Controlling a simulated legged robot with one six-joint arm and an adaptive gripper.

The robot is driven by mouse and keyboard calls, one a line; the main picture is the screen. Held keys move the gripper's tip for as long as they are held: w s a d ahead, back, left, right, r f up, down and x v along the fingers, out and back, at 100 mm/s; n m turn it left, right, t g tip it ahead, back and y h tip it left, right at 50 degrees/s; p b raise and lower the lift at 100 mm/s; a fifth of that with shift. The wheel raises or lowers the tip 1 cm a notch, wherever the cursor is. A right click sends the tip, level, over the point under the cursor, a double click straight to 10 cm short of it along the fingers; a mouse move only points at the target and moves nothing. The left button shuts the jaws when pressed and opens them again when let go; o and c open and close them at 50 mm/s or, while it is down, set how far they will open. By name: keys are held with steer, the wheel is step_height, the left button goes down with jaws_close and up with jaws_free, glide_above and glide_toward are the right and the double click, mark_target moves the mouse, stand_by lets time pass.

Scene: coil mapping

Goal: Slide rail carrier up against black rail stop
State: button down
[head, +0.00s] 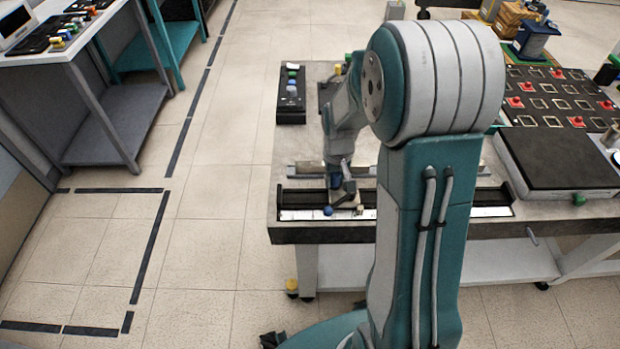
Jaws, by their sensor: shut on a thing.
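A long rail (300,215) with a pale scale strip runs along the front edge of the bench. The rail carrier (345,203) sits on its left half, small and partly covered by my gripper; a blue knob (328,210) shows at its front left. My gripper (341,190) reaches down from above and is shut on the carrier. The fingers are too small to show exact contact. A black end piece, which looks like the rail stop (280,198), stands at the rail's left end, apart from the carrier. Another dark end piece (511,193) is at the right end. My arm hides the rail's middle.
Behind the rail lies a grey bar (305,169). A black tray with coloured knobs (291,95) stands at the back left. A black-topped box (560,160) and a panel with red pieces (560,98) are at the right. The rail between carrier and left end looks clear.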

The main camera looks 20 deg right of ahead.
steer(key=s+d, duration=0.1)
steer(key=d, duration=0.3)
steer(key=s+d, duration=0.2)
steer(key=d, duration=0.2)
steer(key=s+d, duration=0.1)
steer(key=d, duration=0.3)
steer(key=shift+s+d+f, duration=0.1)
steer(key=shift+s+d, duration=0.05)
steer(key=shift+d, duration=0.25)
steer(key=shift+c, duration=2.1)
jaws_free()
steer(key=shift+r, duration=0.25)
step_height(320, 180, up, 12)
steer(key=shift+f, duration=0.25)
